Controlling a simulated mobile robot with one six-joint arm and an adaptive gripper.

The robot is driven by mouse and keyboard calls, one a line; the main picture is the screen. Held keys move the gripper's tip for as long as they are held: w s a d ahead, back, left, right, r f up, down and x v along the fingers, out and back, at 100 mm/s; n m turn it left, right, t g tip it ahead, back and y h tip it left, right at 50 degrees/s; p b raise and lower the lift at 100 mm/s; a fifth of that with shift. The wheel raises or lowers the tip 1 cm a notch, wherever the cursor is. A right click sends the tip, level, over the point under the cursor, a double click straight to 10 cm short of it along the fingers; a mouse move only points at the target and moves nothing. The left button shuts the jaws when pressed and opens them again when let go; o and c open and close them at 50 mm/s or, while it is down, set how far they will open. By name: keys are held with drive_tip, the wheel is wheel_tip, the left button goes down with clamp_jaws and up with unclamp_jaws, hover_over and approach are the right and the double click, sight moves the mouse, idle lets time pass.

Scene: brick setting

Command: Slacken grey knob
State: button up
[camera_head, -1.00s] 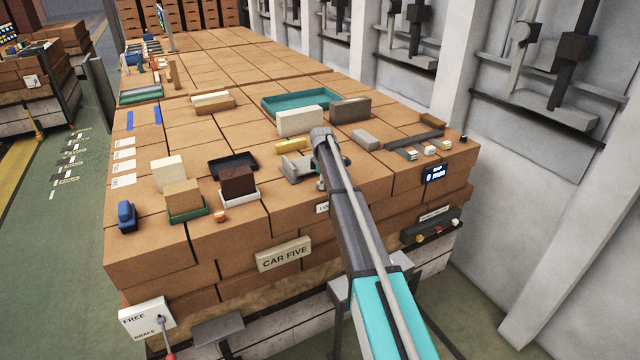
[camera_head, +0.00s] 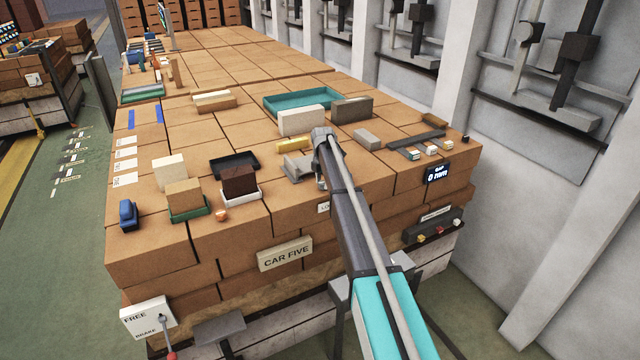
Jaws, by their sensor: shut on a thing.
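My gripper (camera_head: 321,183) points down near the front edge of the brick-stacked car top. My own wrist and arm cover most of it. A grey metal fixture (camera_head: 297,166) stands just left of my gripper, partly hidden behind it. The grey knob cannot be made out; the gripper hides the spot at the fixture's right side. The fingers look closed there, on something hidden from this view. A small display (camera_head: 437,173) on the front right edge reads "0 mm", with a blurred word above.
A yellow bar (camera_head: 294,144), a cream block (camera_head: 301,121) and a grey block (camera_head: 367,139) lie behind the gripper. A teal tray (camera_head: 268,101) is farther back. A brown block in a white tray (camera_head: 246,197) stands left.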

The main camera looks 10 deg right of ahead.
drive_tip(key=shift+s+a, duration=0.1)
drive_tip(key=shift+s, duration=0.2)
drive_tip(key=o, duration=1.1)
drive_tip(key=shift+r, duration=0.1)
drive_tip(key=shift+o, duration=0.2)
drive_tip(key=shift+w, duration=0.1)
drive_tip(key=shift+r, duration=0.1)
